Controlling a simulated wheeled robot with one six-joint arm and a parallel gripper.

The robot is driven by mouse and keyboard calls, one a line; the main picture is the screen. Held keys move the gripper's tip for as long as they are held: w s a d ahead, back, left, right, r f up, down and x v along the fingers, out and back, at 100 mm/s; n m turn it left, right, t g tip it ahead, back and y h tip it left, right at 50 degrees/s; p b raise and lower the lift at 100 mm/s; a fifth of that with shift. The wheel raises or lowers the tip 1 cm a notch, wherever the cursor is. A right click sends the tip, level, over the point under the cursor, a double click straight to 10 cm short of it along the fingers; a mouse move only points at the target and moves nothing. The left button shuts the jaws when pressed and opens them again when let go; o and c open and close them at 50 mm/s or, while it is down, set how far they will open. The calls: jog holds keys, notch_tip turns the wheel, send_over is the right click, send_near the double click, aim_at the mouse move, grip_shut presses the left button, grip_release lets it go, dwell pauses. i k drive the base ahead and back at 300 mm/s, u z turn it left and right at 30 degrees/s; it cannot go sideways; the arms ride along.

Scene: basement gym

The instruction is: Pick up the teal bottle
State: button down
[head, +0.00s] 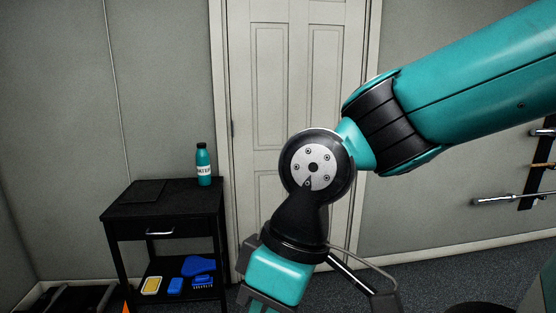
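The teal bottle (204,168) has a black cap and a white label with dark lettering. It stands upright near the right back corner of the top of a small black table (163,203) at the left. My gripper (320,305) is at the lower middle of the head view, to the right of the table and nearer to me. It is apart from the bottle. Its fingers run toward the bottom edge and its fingertips are cut off, so whether it is open or shut does not show.
A flat dark mat (143,192) lies on the table's left part. The lower shelf holds a blue cloth-like item (198,266), a blue brush (203,282) and a yellow-white sponge (151,286). A closed white door (262,100) is behind. Bars (500,199) hang on the right wall.

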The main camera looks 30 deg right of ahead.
aim_at(203, 169)
jog(key=z, duration=0.05)
jog(key=i, duration=0.7)
jog(key=u, duration=0.5)
jog(key=i, duration=1.15)
jog(key=z, duration=0.45)
jog(key=i, duration=1.1)
jog(key=z, duration=0.45)
